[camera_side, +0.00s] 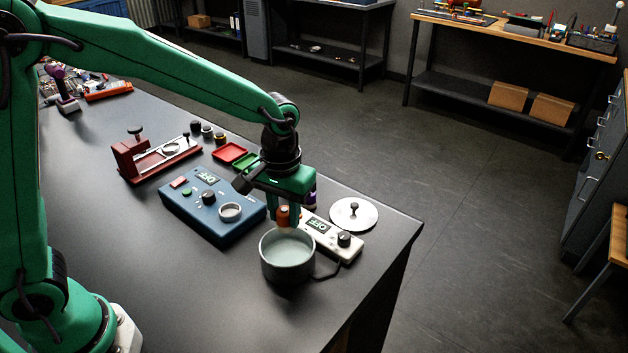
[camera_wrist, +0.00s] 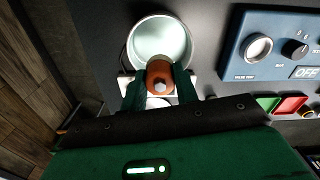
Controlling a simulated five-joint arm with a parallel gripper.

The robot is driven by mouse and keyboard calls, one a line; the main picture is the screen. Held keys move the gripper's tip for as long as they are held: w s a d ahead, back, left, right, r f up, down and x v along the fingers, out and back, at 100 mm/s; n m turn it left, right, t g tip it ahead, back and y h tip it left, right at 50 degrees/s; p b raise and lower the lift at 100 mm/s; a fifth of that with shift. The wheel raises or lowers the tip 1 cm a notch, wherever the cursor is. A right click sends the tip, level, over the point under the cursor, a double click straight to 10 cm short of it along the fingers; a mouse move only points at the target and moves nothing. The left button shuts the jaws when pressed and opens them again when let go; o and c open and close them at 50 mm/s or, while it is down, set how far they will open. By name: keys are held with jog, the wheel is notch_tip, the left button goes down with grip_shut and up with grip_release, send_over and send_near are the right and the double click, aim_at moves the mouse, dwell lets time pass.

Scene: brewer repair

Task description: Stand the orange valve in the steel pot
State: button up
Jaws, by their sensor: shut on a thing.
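The orange valve (camera_side: 283,215) is held between the green fingers of my gripper (camera_side: 284,220). In the wrist view the valve (camera_wrist: 160,76) shows its orange body and a grey nut-like end, between the fingertips (camera_wrist: 159,84). The steel pot (camera_side: 287,262) stands upright at the table's right part, with a pale inside. In the side view the valve is just above the pot's far rim. In the wrist view the pot (camera_wrist: 160,20) lies just beyond the valve, which overlaps its near rim. The valve's lower end is partly hidden by the fingers.
A white hotplate-like unit marked OFF (camera_side: 334,239) sits close behind the pot. A blue box with a round socket (camera_side: 212,208) is to the left. A round lid with a knob (camera_side: 354,214) lies near the table edge. Red (camera_side: 230,152) and green trays are behind.

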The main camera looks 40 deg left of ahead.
aim_at(286, 226)
jog(key=shift+f, duration=2)
jog(key=shift+f, duration=3.25)
dwell(1.8)
jog(key=o, duration=1.5)
jog(key=shift+o, duration=0.2)
jog(key=shift+r, duration=0.2)
